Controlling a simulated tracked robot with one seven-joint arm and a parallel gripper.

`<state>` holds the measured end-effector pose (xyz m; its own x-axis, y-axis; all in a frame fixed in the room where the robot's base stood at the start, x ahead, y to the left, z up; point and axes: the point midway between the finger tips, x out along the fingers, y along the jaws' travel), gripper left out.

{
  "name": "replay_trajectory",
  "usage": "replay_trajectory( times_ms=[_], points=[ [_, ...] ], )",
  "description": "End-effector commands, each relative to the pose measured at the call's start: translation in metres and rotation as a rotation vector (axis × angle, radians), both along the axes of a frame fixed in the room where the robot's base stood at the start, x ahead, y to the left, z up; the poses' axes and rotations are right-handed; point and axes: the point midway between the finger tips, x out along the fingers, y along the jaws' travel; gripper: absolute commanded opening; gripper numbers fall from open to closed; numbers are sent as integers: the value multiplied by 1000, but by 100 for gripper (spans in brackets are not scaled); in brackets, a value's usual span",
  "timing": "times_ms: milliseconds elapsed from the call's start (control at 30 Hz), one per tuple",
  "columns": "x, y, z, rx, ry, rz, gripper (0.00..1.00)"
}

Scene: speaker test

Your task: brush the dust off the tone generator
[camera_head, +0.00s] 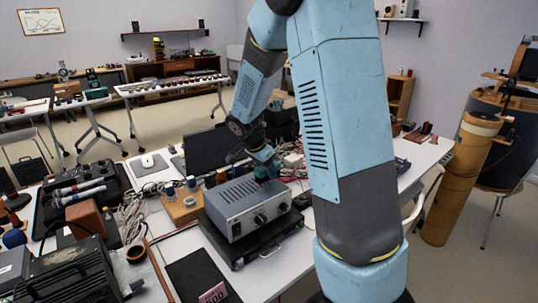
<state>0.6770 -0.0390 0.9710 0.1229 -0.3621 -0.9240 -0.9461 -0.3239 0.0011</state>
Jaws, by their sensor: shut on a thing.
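A grey metal box with dark knobs on its front, which looks like the tone generator (236,216), sits on a flat black case (236,251) on the white table. My arm reaches down from the top of the view. My gripper (265,171) is at the back right part of the box's top, pointing down. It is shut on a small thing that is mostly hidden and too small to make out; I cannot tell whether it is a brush. I cannot tell whether this thing touches the top. Dust on the box is too fine to see.
A wooden block with several small bottles (183,204) stands left of the box, beside tangled cables (133,212). A black laptop-like panel (212,150) stands behind. A black pad (200,276) lies at the front left. My upper arm hides the table's right part.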

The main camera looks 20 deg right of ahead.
Motion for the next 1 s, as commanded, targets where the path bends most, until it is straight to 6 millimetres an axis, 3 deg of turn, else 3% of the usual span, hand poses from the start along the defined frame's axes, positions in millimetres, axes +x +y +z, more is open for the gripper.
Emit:
replay_trajectory(
  times_ms=[200,233,267,833,1000],
  points=[
    [-1,2,-26,-2,5,4,6],
    [0,4,-26,-1,2,5,7],
    [0,7,-20,1,-2,4,1],
    [-3,47,-25,1,1,14,0],
    [-2,32,-27,0,1,4,0]
  ],
)
